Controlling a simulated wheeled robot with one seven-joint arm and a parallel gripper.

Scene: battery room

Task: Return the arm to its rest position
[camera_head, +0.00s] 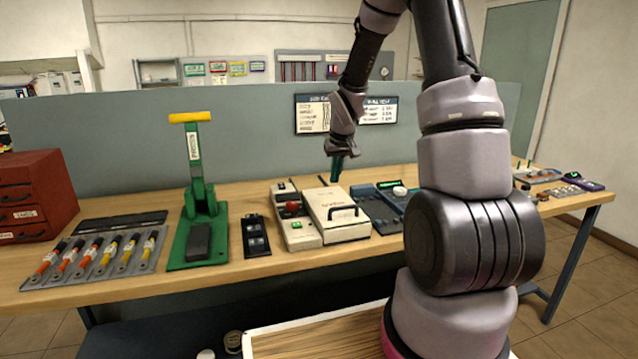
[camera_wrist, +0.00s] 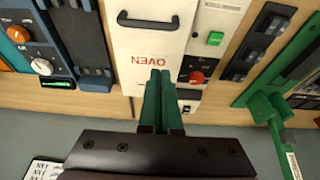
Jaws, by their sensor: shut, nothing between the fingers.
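My arm (camera_head: 465,165) rises in front of the bench and bends over at the top, with the forearm hanging down toward the back of the bench. My gripper (camera_head: 337,176) points down above the rear of a cream-coloured oven (camera_head: 325,203) and looks apart from it. In the wrist view my gripper (camera_wrist: 160,80) has its green fingers together with nothing between them. The oven (camera_wrist: 150,45) shows its black handle and upside-down lettering beyond the fingertips.
The wooden bench (camera_head: 110,290) carries a green lever press (camera_head: 200,225), a rack of coloured-handled tools (camera_head: 95,258), a red drawer cabinet (camera_head: 33,195) and a blue instrument (camera_head: 375,207). A grey partition (camera_head: 240,150) stands behind. A wood-topped surface (camera_head: 330,338) lies low in front.

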